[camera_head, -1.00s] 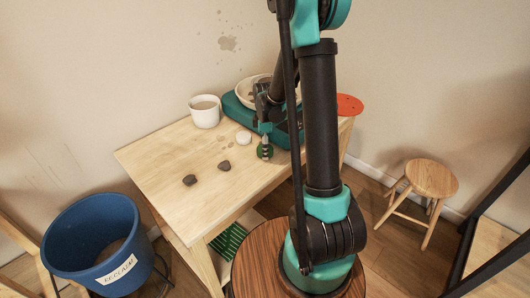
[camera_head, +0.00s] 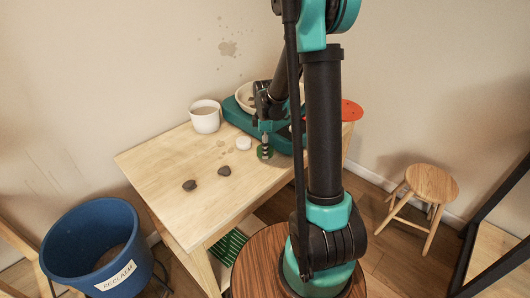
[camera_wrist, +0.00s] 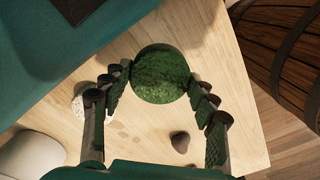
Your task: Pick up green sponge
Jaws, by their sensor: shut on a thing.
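The green sponge (camera_wrist: 160,74) is round and dark green. In the wrist view it sits between the tips of my gripper (camera_wrist: 158,82), which is shut on it. In the head view my gripper (camera_head: 265,148) is over the right part of the wooden table, and the sponge (camera_head: 265,154) shows as a small green patch at its fingertips, partly hidden by the fingers. I cannot tell whether the sponge is clear of the tabletop.
A teal pottery wheel (camera_head: 240,118) with a bowl stands behind my gripper. A white mug (camera_head: 205,117), a pale round lump (camera_head: 243,143) and two dark stones (camera_head: 189,185) are on the table (camera_head: 165,160). A blue bucket (camera_head: 75,235) stands at the left.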

